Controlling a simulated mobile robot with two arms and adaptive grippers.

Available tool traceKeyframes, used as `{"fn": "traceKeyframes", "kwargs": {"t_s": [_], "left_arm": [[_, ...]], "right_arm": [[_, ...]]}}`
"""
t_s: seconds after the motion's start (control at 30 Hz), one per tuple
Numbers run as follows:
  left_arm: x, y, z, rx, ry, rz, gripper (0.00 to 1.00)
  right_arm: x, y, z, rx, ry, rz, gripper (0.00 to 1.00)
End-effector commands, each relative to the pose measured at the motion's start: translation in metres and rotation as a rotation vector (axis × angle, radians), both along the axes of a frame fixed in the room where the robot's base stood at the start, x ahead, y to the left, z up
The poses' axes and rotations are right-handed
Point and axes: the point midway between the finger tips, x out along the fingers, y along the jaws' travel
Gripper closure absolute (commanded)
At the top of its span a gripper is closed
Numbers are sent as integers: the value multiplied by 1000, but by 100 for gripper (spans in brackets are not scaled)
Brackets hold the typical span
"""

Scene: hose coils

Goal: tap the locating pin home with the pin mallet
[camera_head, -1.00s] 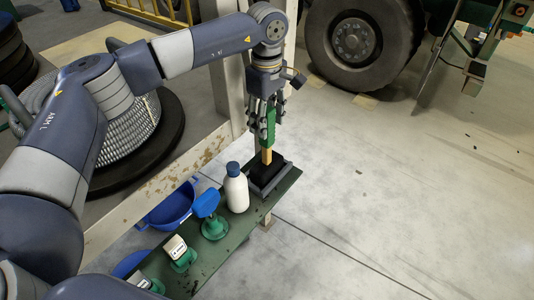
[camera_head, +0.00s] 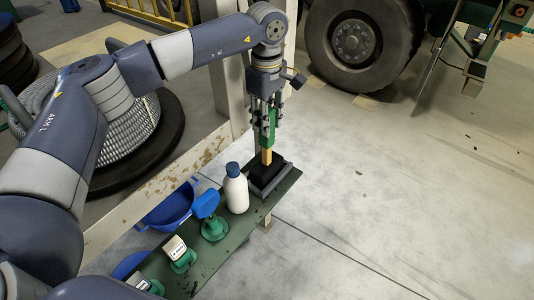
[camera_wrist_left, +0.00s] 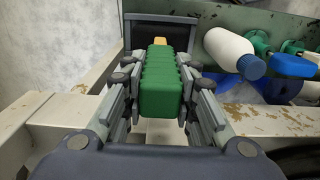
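The pin mallet has a green ribbed grip (camera_wrist_left: 161,88), a pale wooden shaft (camera_head: 267,157) and what looks like a black head (camera_head: 267,170). It stands upright, head down, in a grey-rimmed holder at the far end of the green shelf. My left gripper (camera_head: 266,125) comes from above, its fingers on both sides of the green grip. In the left wrist view the finger pads (camera_wrist_left: 160,92) press against the grip's sides. I cannot pick out the locating pin. My right gripper is not in view.
The narrow green shelf (camera_head: 229,246) also holds a white bottle with a blue cap (camera_head: 236,190), a blue-and-green item (camera_head: 212,220) and small green items with white labels (camera_head: 178,252). A pale post (camera_head: 232,90) stands close behind the gripper. Open floor lies to the right.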

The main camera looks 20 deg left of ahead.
Motion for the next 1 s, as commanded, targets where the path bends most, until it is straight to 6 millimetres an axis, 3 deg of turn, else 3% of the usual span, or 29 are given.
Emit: {"fn": "traceKeyframes", "kwargs": {"t_s": [1.0], "left_arm": [[1, -1, 14, -2, -3, 0, 100]], "right_arm": [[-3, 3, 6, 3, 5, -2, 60]]}}
